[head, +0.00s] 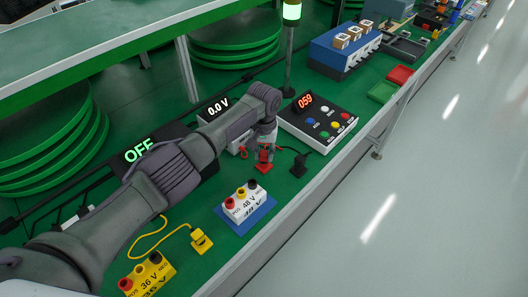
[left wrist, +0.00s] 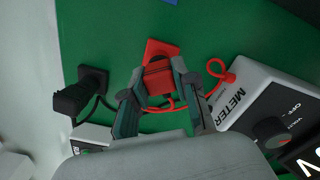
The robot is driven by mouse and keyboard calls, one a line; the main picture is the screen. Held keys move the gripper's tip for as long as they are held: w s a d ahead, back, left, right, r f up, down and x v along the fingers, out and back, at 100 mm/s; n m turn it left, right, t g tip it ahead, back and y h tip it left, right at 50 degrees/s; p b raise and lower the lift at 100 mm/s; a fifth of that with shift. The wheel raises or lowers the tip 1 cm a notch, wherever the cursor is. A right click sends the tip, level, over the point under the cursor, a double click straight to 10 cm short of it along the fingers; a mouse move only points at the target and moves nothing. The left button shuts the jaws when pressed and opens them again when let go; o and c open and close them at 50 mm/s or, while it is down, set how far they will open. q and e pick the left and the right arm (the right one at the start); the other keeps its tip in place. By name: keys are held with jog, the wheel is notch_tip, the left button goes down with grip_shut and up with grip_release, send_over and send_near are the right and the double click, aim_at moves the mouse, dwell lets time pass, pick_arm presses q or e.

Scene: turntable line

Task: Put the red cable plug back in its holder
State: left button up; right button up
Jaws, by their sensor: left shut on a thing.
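My left gripper (head: 264,147) points down over the green bench beside the meter. In the left wrist view its fingers (left wrist: 158,76) are shut on the red cable plug (left wrist: 159,82). A flat red holder (left wrist: 162,47) shows just beyond the plug; whether the plug sits in it or only close to it, I cannot tell. The red plug and holder show as one red patch (head: 264,166) under the gripper in the head view. A red cable (left wrist: 218,75) runs to the white meter (left wrist: 262,95). My right gripper is not in view.
A black plug (head: 299,167) stands in a black holder (left wrist: 94,76) close beside the red one. A button panel (head: 320,120) reading 059 is behind. A white 48 V block (head: 246,204) on a blue mat and a yellow 36 V block (head: 148,276) stand nearer.

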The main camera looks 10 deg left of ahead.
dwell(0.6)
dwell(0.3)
pick_arm(q)
jog(key=o, duration=1.1)
jog(key=shift+r+p, duration=0.1)
jog(key=shift+p, duration=0.2)
jog(key=shift+r+p, duration=3.65)
jog(key=shift+p, duration=0.05)
